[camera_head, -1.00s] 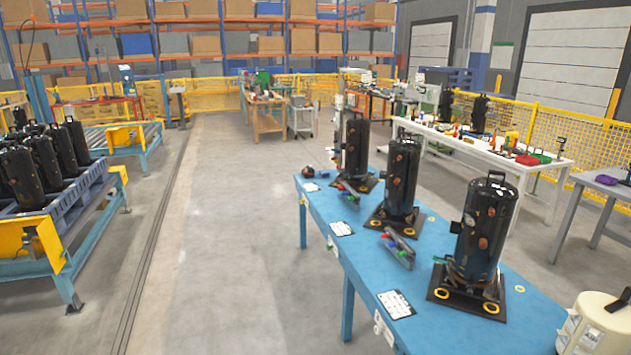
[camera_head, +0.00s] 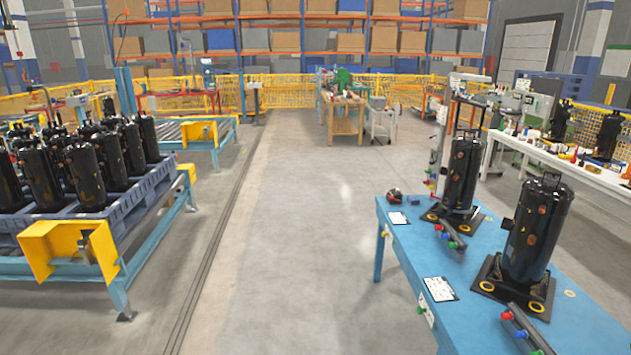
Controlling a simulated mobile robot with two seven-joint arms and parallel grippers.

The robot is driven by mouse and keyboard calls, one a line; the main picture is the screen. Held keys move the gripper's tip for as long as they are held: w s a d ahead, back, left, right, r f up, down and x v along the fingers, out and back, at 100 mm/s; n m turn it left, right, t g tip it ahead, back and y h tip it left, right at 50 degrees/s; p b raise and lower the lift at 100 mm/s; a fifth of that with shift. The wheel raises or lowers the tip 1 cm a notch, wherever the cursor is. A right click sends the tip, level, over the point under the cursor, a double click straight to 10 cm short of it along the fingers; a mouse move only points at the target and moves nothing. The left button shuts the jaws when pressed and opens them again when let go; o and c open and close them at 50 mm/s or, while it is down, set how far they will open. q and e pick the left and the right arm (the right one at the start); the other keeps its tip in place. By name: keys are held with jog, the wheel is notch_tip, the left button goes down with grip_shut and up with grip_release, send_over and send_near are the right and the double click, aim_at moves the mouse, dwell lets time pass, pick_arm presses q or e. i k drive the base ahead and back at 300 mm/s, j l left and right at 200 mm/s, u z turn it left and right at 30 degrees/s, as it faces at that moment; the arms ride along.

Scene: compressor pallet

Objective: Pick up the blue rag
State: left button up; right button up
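I cannot make out a blue rag in the head view. A blue table (camera_head: 408,268) stands at the lower right and carries black compressors, one at its far end (camera_head: 461,178) and one nearer (camera_head: 537,232). White cards and dark bars with coloured knobs lie beside them. A small dark red-and-black object (camera_head: 395,196) sits at the table's far left corner. Neither of my grippers shows in the view.
Several black compressors (camera_head: 82,170) stand on a blue pallet (camera_head: 142,194) on a conveyor at the left. A wooden workbench (camera_head: 343,122) and a grey cart (camera_head: 381,122) stand farther back. A white table (camera_head: 590,176) is at the right. The grey floor (camera_head: 300,240) between is clear.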

aim_at(413, 200)
jog(key=i, duration=2.2)
jog(key=i+j+z, duration=0.15)
jog(key=i, duration=0.95)
jog(key=i+j+z, duration=0.1)
jog(key=i+z, duration=0.25)
jog(key=i+j+z, duration=0.2)
jog(key=i+z, duration=0.15)
jog(key=i+j+z, duration=0.4)
jog(key=k+l, duration=0.1)
